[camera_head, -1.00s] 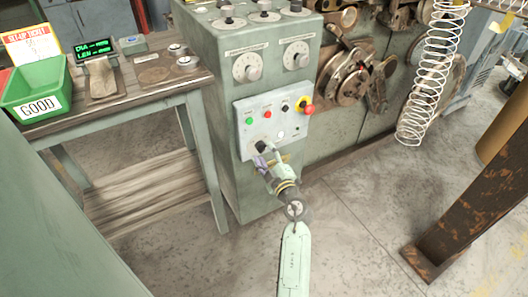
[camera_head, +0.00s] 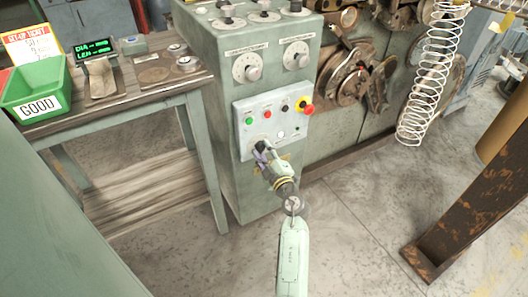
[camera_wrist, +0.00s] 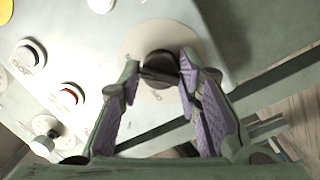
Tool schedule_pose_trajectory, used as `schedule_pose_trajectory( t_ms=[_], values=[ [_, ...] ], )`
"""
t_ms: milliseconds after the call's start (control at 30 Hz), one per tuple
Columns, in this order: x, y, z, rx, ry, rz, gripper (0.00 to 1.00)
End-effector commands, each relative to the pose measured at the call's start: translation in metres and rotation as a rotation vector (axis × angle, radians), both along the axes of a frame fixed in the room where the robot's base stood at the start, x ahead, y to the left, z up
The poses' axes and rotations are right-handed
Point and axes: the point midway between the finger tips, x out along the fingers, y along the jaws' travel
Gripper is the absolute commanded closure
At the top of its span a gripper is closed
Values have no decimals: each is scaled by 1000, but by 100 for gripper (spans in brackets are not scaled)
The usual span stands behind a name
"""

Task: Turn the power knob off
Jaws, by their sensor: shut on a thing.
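The power knob is a round black knob (camera_wrist: 160,66) on a pale round plate (camera_wrist: 132,42), low on the grey control panel (camera_head: 250,132). My gripper (camera_wrist: 163,70) has its two purple-padded fingers on either side of the knob and is shut on it. In the head view my gripper (camera_head: 262,152) is at the lower left of the panel, where it mostly hides the knob. The plate's marks are too faint to read.
Above the knob are a green button (camera_head: 249,121), a red button (camera_head: 267,114), and a red mushroom button (camera_head: 309,109). A bench (camera_head: 140,95) with a green bin (camera_head: 40,90) stands left. A rusty beam (camera_head: 470,205) stands right.

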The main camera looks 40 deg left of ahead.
Motion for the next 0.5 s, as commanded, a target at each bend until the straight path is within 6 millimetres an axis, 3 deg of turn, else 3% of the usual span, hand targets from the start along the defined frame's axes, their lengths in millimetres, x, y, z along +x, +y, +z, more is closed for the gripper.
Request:
schedule_pose_trajectory(
  t_ms=[167, 500],
  values=[
    [-1, 0, -1, -2, 2, 2, 97],
    [-1, 0, -2, -21, -43, 1, 97]
  ],
)
